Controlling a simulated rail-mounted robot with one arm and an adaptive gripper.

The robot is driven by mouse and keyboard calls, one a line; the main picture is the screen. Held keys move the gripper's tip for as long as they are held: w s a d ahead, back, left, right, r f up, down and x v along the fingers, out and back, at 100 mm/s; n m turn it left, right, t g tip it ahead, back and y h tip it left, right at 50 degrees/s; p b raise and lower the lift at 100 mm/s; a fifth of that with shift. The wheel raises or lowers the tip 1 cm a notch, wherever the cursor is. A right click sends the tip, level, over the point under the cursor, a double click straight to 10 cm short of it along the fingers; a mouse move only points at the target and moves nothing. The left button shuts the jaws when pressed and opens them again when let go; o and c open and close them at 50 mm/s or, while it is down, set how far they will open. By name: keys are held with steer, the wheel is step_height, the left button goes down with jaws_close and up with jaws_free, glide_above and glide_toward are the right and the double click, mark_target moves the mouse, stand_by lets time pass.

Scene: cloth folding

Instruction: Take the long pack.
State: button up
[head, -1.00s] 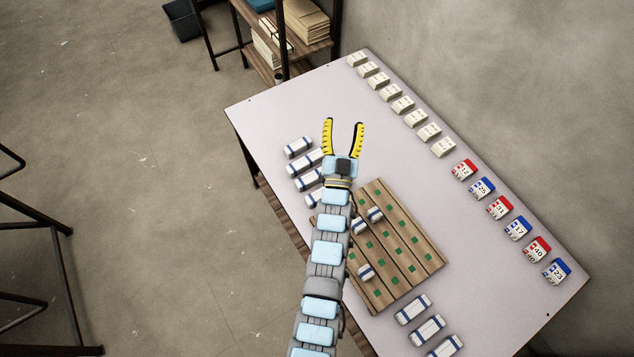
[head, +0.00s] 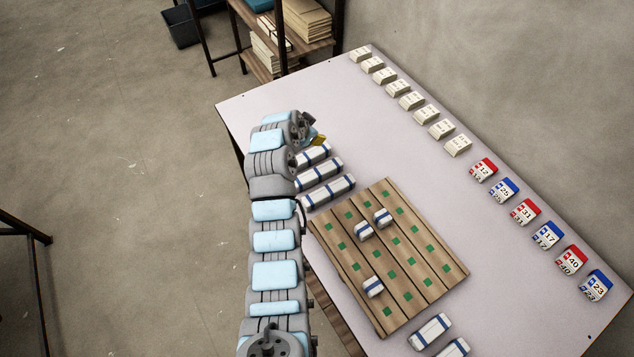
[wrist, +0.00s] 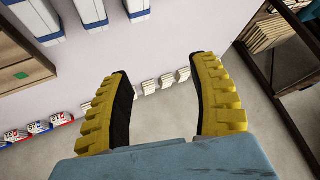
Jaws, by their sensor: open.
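Three long white packs with blue bands lie side by side left of the wooden board in the head view: a near one (head: 328,193), a middle one (head: 319,173) and a far one (head: 313,155), partly hidden by my arm. The near one looks longest. In the wrist view, parts of three packs show along the top edge: left (wrist: 35,18), middle (wrist: 90,12) and right (wrist: 137,8). My gripper (wrist: 160,65) is open and empty, apart from the packs. In the head view only a yellow bit of my gripper (head: 319,140) shows beside the far pack.
A wooden board (head: 404,285) with green squares carries three short packs. Two more packs (head: 430,331) lie at its near end. Cream blocks (head: 412,101) and red and blue numbered blocks (head: 549,235) line the far right edge. The table's (head: 300,95) far end is clear.

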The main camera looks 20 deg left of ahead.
steer(key=s+a+f+m+g+h+b, duration=0.1)
steer(key=s+m+g+h+b, duration=0.2)
steer(key=s+g+b, duration=0.35)
steer(key=t, duration=0.2)
glide_above(316, 172)
steer(key=s+a, duration=0.1)
steer(key=s, duration=0.1)
step_height(316, 172, down, 10)
steer(key=shift+a+f, duration=0.1)
steer(key=shift+w+b+x, duration=0.15)
steer(key=shift+b+x, duration=0.25)
steer(key=shift+x, duration=0.8)
steer(key=shift+w+b+x, duration=0.1)
steer(key=shift+b+x, duration=0.25)
steer(key=shift+x, duration=0.8)
steer(key=shift+w+f+b, duration=0.2)
steer(key=shift+f+b, duration=0.25)
steer(key=shift+f, duration=0.3)
steer(key=c, duration=1)
